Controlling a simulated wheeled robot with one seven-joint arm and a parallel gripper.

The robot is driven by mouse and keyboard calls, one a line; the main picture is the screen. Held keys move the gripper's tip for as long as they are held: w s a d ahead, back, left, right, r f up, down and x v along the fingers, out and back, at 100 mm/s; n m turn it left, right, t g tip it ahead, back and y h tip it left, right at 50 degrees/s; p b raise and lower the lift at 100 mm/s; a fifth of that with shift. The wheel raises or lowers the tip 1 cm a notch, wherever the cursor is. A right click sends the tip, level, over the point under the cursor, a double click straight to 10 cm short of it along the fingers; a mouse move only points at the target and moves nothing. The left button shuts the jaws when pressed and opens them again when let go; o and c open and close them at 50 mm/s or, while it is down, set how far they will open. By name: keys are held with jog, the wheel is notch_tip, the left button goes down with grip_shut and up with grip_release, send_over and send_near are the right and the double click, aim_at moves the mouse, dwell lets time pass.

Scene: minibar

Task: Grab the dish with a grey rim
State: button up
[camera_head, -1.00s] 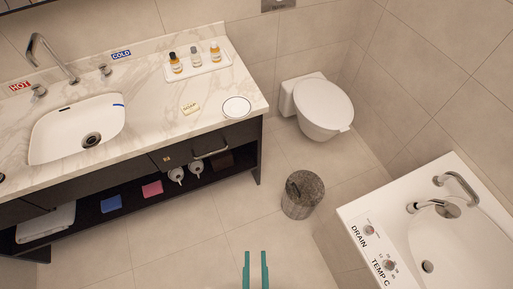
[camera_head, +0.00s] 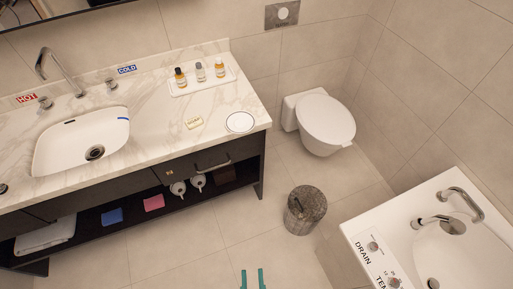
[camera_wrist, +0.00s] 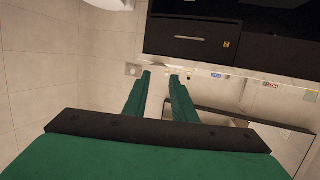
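A round white dish with a thin dark rim (camera_head: 240,122) lies on the marble counter near its right front corner in the head view. My gripper (camera_head: 253,279) shows at the bottom edge of the head view, over the floor and well apart from the dish. Its two green fingers are spread with nothing between them. In the wrist view my gripper (camera_wrist: 160,75) also shows open and empty, pointing toward the vanity front and wall. I cannot make out the dish in the wrist view.
The counter (camera_head: 160,130) also holds a soap bar (camera_head: 194,123) and a white tray (camera_head: 207,84) with small bottles. A drawer handle (camera_head: 213,166) sticks out below. A bin (camera_head: 305,210), toilet (camera_head: 325,124) and tub (camera_head: 400,228) stand to the right. Floor before the vanity is clear.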

jog(key=w+d+f+m+g, duration=0.1)
jog(key=w+d+f+m, duration=0.15)
jog(key=w, duration=0.45)
jog(key=w+d+f+m, duration=0.1)
jog(key=w+f+m, duration=0.15)
jog(key=w, duration=0.45)
jog(key=w+d+f+m+g, duration=0.1)
jog(key=w+d+m, duration=0.1)
jog(key=w+m, duration=0.35)
jog(key=w+r+m+y, duration=0.2)
jog(key=w+r, duration=0.3)
jog(key=w, duration=0.4)
jog(key=w+r+m+y, duration=0.2)
jog(key=w+r, duration=0.3)
jog(key=w, duration=0.5)
jog(key=shift+a+r+g, duration=0.3)
jog(key=shift+a+r, duration=0.1)
jog(key=x, duration=1)
jog(key=shift+w+a+f, duration=0.2)
jog(key=shift+w, duration=0.05)
grip_shut()
